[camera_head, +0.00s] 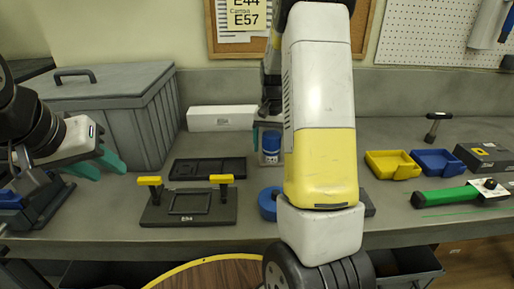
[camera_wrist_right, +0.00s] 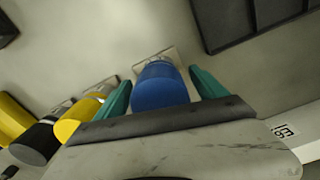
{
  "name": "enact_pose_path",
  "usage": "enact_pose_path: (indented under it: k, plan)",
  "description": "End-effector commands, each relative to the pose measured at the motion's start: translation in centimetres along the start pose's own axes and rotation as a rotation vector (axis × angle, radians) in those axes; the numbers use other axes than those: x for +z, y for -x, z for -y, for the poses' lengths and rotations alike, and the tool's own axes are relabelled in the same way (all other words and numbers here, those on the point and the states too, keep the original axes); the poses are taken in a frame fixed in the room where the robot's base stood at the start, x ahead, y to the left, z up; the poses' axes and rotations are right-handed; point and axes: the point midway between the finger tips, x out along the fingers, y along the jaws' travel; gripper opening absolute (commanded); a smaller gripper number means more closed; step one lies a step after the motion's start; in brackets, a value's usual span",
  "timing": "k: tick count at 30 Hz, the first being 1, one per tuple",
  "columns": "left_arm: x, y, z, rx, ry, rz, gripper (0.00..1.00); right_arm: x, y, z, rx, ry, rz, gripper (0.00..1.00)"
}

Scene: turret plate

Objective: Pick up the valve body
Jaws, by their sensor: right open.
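A blue cylinder on a square pale base, which I take for the valve body (camera_wrist_right: 155,86), stands between the teal fingers of my right gripper (camera_wrist_right: 160,80) in the right wrist view. The fingers are open, one on each side, with a gap visible at the right; contact at the left is hard to tell. In the head view the blue cylinder (camera_head: 271,157) shows low behind my right arm, at the back of the bench, partly hidden. My left gripper (camera_head: 106,166) is open and empty above the bench at the left.
A black fixture with yellow-topped posts (camera_head: 190,220) stands at the front, with a dark tray (camera_head: 208,168) behind it. Yellow (camera_head: 392,164) and blue bins (camera_head: 438,162) are at the right. Yellow and black cylinders (camera_wrist_right: 82,112) stand close beside the right gripper. A grey crate (camera_head: 120,110) is at left.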

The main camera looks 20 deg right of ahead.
Motion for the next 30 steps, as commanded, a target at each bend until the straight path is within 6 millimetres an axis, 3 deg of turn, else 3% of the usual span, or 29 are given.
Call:
enact_pose_path:
  k: [3, 11, 23, 30]
  plan:
    - [0.00, 0.00, 0.00, 0.000, 0.000, 0.000, 0.36, 0.04, -1.20, -0.02, 0.000, -0.001, 0.002, 0.81]
    - [0.00, 0.00, 0.00, 0.000, 0.000, 0.000, 0.36, -0.01, -1.42, 0.01, -0.001, -0.001, -0.001, 0.81]
    - [0.00, 0.00, 0.00, 0.000, 0.000, 0.000, 0.36, 0.00, -1.39, 0.01, -0.001, 0.000, -0.001, 0.03]
    - [0.00, 0.00, 0.00, 0.000, 0.000, 0.000, 0.36, -0.06, -1.32, 0.03, -0.002, 0.000, -0.003, 0.00]
